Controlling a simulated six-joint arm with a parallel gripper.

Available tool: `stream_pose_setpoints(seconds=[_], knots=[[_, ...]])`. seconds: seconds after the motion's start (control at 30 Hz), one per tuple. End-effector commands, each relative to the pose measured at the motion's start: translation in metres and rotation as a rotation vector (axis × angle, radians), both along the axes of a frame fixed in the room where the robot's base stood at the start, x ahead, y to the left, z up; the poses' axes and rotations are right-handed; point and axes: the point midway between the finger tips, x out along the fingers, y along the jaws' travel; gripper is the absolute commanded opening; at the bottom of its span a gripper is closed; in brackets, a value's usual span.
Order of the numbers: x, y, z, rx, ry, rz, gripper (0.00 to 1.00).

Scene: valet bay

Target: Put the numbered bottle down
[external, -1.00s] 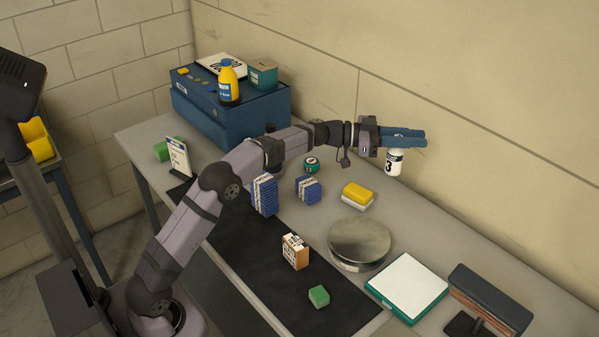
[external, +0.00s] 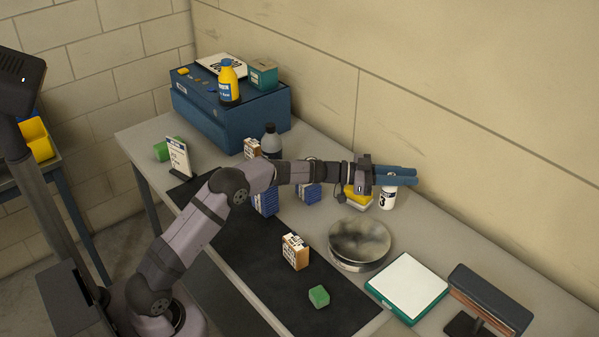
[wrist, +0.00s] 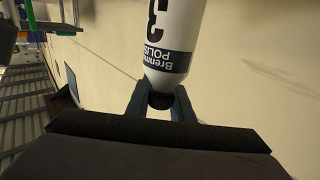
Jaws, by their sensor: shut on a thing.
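The numbered bottle (external: 387,198) is white with a dark band and a black 3.
A yellow-and-white sponge (external: 354,197) is close to the bottle's left. A round metal dish (external: 360,243) stands in front, with a white-topped green pad (external: 408,284) to its right. Bare bench (external: 440,232) lies right of the bottle.

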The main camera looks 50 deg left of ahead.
Motion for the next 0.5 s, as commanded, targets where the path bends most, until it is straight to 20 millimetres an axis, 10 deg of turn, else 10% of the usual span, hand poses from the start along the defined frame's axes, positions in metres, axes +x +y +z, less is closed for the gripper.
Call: stream_pose_setpoints(seconds=[0.5], knots=[[0.000,0.000,-0.032,-0.001,0.000,-0.001,0.00]])
